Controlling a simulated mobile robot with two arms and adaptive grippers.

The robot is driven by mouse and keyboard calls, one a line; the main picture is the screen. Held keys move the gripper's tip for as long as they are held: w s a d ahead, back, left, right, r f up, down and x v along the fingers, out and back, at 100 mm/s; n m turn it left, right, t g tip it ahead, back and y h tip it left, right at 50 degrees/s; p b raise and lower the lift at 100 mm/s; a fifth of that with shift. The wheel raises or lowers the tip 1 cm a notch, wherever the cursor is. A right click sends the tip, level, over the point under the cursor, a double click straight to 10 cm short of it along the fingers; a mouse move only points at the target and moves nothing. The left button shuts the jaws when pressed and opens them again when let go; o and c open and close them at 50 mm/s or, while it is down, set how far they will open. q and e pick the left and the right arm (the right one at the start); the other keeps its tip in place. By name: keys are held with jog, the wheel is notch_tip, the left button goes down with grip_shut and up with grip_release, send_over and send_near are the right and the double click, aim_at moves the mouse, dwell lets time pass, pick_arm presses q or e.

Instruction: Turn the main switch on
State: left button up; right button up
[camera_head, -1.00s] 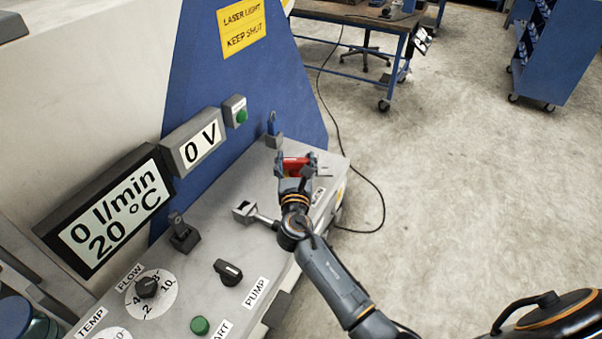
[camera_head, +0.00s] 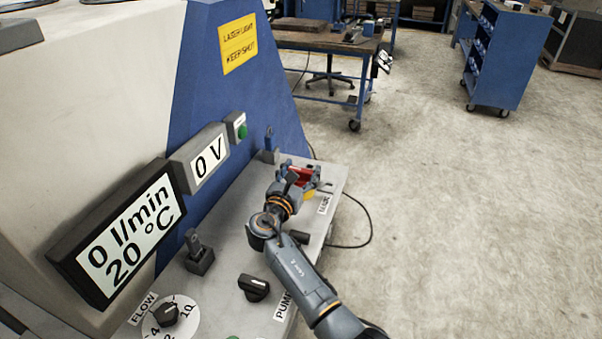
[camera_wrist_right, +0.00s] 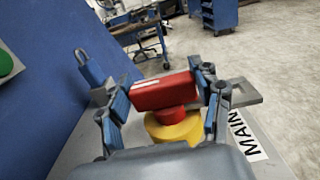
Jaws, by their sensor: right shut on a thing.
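The main switch is a red handle (camera_wrist_right: 165,92) on a round yellow base (camera_wrist_right: 172,128), beside a label reading MAIN (camera_wrist_right: 246,135) in the right wrist view. In the head view the red handle (camera_head: 301,174) shows near the far end of the grey panel. My right gripper (camera_wrist_right: 165,98) has its blue-padded fingers on either side of the red handle and is shut on it; the right gripper also shows in the head view (camera_head: 298,176). The handle lies across between the fingers. My left gripper is in neither view.
The displays read 0 l/min, 20 °C (camera_head: 130,238) and 0 V (camera_head: 207,157). A green button (camera_head: 241,131) is on the blue wall. A blue padlock (camera_wrist_right: 90,68) stands near the switch. A black pump knob (camera_head: 254,287) is nearer. Open floor lies right.

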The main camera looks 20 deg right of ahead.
aim_at(301, 169)
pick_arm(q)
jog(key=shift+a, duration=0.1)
pick_arm(e)
jog(key=o, duration=1.6)
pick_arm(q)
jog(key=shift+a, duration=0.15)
pick_arm(e)
jog(key=shift+o, duration=0.6)
notch_tip(301, 169, up, 10)
jog(key=shift+f, duration=0.1)
